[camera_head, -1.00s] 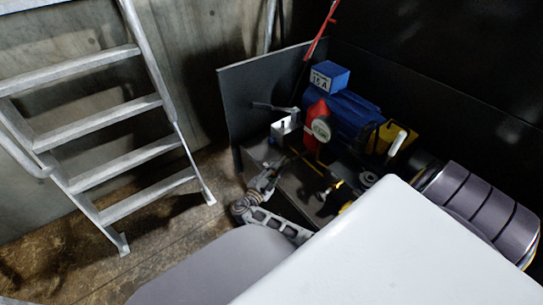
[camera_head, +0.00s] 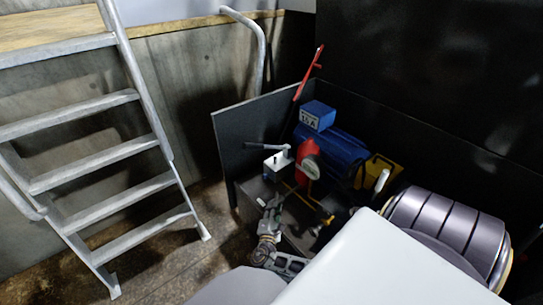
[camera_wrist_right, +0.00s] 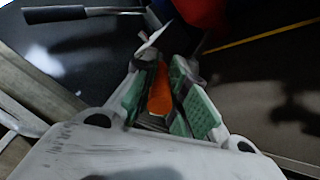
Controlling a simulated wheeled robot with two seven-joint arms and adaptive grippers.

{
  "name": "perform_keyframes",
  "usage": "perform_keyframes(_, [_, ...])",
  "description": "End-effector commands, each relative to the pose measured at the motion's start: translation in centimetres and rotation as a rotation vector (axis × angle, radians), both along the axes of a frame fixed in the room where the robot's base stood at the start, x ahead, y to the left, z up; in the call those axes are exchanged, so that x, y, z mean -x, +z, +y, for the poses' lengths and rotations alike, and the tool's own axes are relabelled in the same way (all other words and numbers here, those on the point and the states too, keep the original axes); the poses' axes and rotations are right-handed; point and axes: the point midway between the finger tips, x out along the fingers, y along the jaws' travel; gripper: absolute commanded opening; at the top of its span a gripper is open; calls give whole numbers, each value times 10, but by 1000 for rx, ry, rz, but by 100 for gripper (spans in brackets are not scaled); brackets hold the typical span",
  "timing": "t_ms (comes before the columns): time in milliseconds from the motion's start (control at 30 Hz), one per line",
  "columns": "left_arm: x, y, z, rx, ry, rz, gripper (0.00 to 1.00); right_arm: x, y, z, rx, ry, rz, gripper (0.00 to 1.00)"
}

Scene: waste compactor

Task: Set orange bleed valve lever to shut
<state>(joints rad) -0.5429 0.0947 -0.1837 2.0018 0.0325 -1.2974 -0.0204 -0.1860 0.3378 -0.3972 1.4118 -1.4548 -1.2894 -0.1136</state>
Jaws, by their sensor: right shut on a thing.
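The orange lever (camera_wrist_right: 161,92) shows in the right wrist view between the green-padded fingers of my right gripper (camera_wrist_right: 165,70). The fingers are shut on it. In the head view my right gripper (camera_head: 272,205) is low at the front left of the machine unit, below a white block with a dark-handled lever (camera_head: 262,146). The orange lever cannot be made out in the head view. The valve body under the lever is mostly hidden by the fingers. My left gripper is not in view.
A blue motor (camera_head: 340,150) with a blue "15 A" box (camera_head: 318,115) and a red part with a round gauge (camera_head: 309,160) stands behind the gripper. A dark panel (camera_head: 250,125) stands behind the unit. A metal ladder (camera_head: 110,150) is at left, with open floor between.

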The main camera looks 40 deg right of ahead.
Motion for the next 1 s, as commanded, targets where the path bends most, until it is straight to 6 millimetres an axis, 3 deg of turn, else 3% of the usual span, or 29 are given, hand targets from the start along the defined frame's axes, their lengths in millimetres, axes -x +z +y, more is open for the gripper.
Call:
perform_keyframes(433, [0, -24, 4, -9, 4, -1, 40, 13, -1, -12, 2, 234, 5, 0])
perform_keyframes(1000, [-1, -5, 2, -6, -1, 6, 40, 21, -1, -26, 2, 457, 4, 0])
